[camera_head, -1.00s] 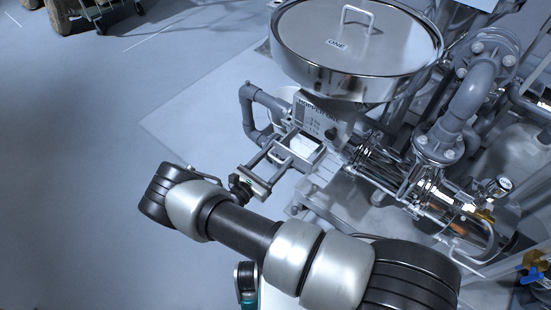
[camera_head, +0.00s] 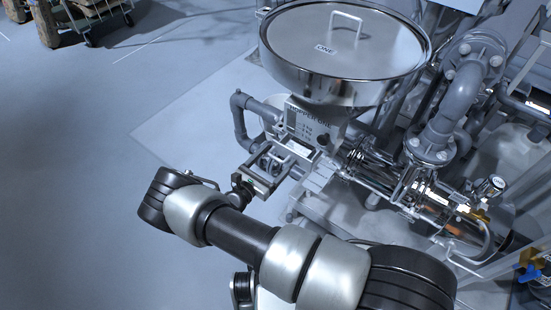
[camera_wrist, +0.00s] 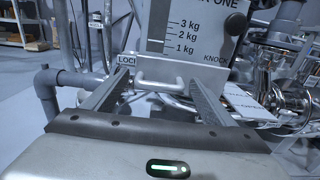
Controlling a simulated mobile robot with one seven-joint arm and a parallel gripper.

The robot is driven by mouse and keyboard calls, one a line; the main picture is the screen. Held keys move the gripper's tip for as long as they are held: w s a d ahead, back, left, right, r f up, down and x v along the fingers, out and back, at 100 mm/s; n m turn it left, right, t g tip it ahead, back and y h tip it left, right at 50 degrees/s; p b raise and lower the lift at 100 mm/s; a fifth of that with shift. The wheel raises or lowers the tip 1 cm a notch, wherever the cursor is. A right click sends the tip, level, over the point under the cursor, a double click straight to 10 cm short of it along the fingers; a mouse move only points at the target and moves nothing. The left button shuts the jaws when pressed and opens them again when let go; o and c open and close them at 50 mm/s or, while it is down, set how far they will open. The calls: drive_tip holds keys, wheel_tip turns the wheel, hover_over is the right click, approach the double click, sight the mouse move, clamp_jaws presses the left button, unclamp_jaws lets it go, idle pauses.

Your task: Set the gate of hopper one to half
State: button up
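Hopper one (camera_head: 345,55) is a steel hopper with a round lid marked ONE. The gate's pale U-shaped handle (camera_wrist: 160,82) sticks out below the panel in the wrist view. My gripper (camera_head: 281,160) faces the gate with its fingers apart, one on each side of the handle. The same gripper (camera_wrist: 160,97) shows empty space around the handle, with no finger visibly touching it. How far the gate is drawn out cannot be told.
Grey pipes (camera_head: 465,95) and steel machinery (camera_head: 435,200) stand right of the hopper. A grey pipe (camera_wrist: 47,90) rises left of my gripper. A cart (camera_head: 95,12) stands far back at upper left. The floor (camera_head: 90,130) on the left is clear.

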drive_tip(key=shift+a, duration=0.1)
drive_tip(key=p+v, duration=0.1)
drive_tip(key=v, duration=1.6)
drive_tip(key=shift+s+a, duration=0.1)
drive_tip(key=shift+s, duration=0.1)
